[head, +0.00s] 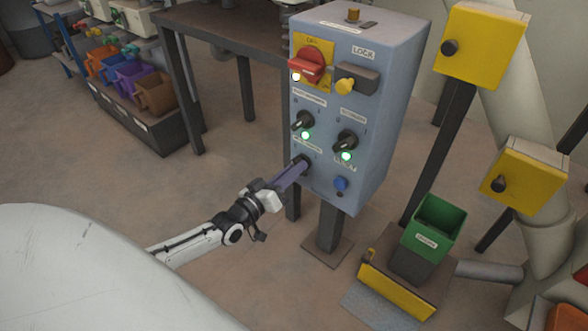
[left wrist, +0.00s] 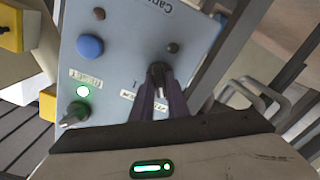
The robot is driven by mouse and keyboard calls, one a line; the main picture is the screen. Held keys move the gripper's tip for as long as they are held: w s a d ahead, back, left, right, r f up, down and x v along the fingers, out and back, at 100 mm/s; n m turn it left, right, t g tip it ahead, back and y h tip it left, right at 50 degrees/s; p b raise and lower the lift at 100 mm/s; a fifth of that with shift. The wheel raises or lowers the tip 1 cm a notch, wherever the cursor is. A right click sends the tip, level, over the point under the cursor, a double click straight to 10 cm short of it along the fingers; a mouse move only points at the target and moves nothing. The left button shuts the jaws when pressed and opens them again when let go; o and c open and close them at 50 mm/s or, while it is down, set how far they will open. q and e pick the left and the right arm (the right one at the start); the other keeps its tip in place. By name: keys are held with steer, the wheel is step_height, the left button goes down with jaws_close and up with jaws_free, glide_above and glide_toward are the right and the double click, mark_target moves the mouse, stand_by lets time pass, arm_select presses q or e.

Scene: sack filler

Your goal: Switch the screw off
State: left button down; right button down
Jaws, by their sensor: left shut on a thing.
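The grey-blue control box (head: 325,185) stands on a post in the middle of the head view. My left gripper (head: 302,165) reaches its front from the lower left, fingers shut on a black knob low on the left. The left wrist view shows this black knob (left wrist: 157,70) between the fingertips; they hide part of it. A dark, unlit lamp (left wrist: 173,47) is beside it. Two other black knobs, the upper left one (head: 303,121) and the right one (head: 345,141), have lit green lamps below them. The labels are too small to read surely. My right gripper is not in view.
The box also carries a red rotary switch (head: 308,66), a yellow lock (head: 345,86) and a blue button (head: 341,183), close right of my gripper. Yellow boxes (head: 480,45) and a green bin (head: 436,222) stand to the right.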

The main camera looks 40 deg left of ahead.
arm_select(q)
steer(key=shift+n, duration=0.7)
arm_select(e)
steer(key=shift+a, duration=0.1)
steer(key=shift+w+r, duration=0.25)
arm_select(q)
steer(key=c, duration=1.7)
jaws_free()
steer(key=shift+s, duration=0.1)
